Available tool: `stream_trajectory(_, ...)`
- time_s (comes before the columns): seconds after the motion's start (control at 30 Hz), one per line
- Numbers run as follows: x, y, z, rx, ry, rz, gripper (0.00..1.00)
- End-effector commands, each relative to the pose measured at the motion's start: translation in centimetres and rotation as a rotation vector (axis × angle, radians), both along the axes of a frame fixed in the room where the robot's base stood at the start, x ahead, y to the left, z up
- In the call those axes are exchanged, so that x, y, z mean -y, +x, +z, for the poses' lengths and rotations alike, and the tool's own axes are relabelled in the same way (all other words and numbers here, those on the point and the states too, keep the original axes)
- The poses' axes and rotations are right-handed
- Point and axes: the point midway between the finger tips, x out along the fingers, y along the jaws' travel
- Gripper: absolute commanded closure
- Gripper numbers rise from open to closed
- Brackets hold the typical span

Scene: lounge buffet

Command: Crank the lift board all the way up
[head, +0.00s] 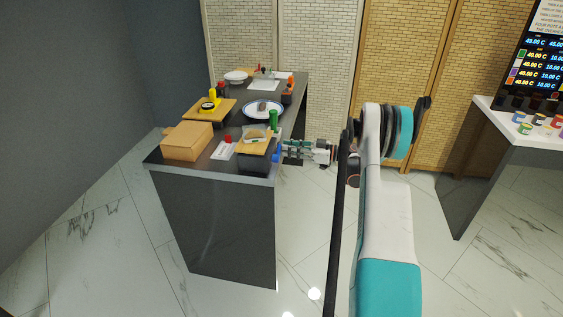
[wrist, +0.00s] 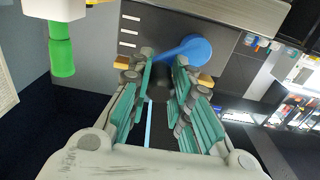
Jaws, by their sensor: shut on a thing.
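The lift is a dark box (wrist: 222,32) with white scale marks, seen close up in the wrist view. In the head view, blue parts (head: 277,153) show at the counter's near right corner, beside a wooden board (head: 262,149) that appears to be the lift board. My gripper (wrist: 163,68) is shut on the crank; the exact contact is partly hidden by the fingers. It reaches in from the right in the head view (head: 287,150).
The dark counter (head: 225,225) holds a cardboard box (head: 187,141), a plate (head: 263,109), a green cylinder (head: 273,119) and a wooden board with a yellow item (head: 211,104). A second counter (head: 490,150) stands at right.

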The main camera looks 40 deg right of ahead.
Motion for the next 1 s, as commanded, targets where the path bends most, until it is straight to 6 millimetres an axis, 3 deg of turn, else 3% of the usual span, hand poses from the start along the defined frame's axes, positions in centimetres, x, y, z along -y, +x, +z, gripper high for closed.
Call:
stream_trajectory(0.37,-0.5,-0.4,-0.1,-0.005,-0.005,0.01,1.0)
stream_trajectory(0.7,-2.1,-1.8,1.0,-0.007,-0.006,0.01,1.0)
stream_trajectory(1.0,-2.1,-1.8,1.0,-0.007,-0.006,0.008,1.0)
